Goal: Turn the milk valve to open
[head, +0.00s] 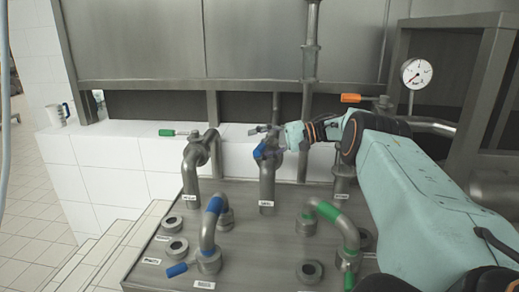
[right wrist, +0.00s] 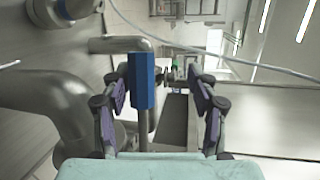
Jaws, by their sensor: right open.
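A valve with a blue handle (head: 259,151) sits on an upright metal pipe (head: 267,188) at the middle of the head view. The label on this pipe is too small to read for sure, so I cannot tell if it is the milk valve. My right gripper (head: 267,138) is at this handle. In the right wrist view the blue handle (right wrist: 143,80) stands between the two purple-padded fingers of the open gripper (right wrist: 156,75), nearer the left finger. I cannot tell whether either finger touches it. My left gripper is in neither view.
A green-handled valve (head: 180,133) stands to the left and an orange-handled one (head: 350,98) to the right. Curved pipes with blue bands (head: 213,207) and green bands (head: 328,211) rise in front. A gauge (head: 416,74) is at right, and a mug (head: 57,114) on the white ledge.

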